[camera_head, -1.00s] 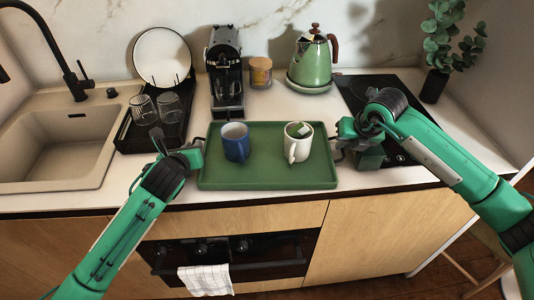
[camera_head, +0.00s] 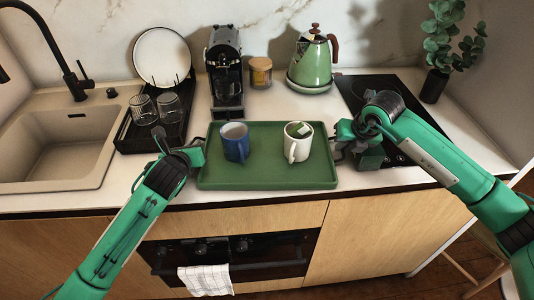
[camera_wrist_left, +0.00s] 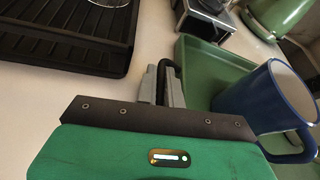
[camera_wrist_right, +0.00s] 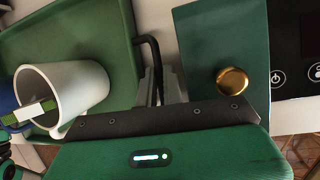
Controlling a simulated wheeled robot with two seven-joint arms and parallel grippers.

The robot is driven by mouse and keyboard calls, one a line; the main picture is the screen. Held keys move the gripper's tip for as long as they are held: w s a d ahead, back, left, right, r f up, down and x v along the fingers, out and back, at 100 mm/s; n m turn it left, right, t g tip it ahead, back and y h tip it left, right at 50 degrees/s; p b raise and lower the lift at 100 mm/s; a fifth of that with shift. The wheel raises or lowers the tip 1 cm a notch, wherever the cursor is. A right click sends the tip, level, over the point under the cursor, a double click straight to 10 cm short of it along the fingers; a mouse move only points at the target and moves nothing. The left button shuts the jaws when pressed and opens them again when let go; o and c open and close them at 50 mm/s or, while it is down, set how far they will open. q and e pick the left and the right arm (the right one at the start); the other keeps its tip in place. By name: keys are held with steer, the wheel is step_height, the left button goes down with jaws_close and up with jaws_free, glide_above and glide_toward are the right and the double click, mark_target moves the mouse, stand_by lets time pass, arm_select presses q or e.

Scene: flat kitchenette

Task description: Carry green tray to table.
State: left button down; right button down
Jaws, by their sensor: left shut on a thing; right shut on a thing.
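The green tray (camera_head: 268,175) sits on the counter, with a dark handle at each short end. A blue mug (camera_head: 236,142) and a white mug (camera_head: 298,142) stand on it; the white mug holds something with a green tag. My left gripper (camera_head: 203,143) is at the tray's left end, and the left wrist view shows its fingers (camera_wrist_left: 163,85) shut on the dark handle. My right gripper (camera_head: 338,143) is at the right end, and the right wrist view shows its fingers (camera_wrist_right: 158,87) shut on the other handle (camera_wrist_right: 152,50). No table is identifiable.
Behind the tray stand a coffee machine (camera_head: 225,75), a jar (camera_head: 260,72) and a green kettle (camera_head: 312,62). A black dish rack (camera_head: 135,138) with glasses is close on the left, beside the sink (camera_head: 50,140). A black hob (camera_head: 360,90) lies right. A towel (camera_head: 205,280) hangs from the oven handle.

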arm_select(q)
steer(key=shift+r, duration=0.2)
arm_select(e)
steer(key=shift+r, duration=0.25)
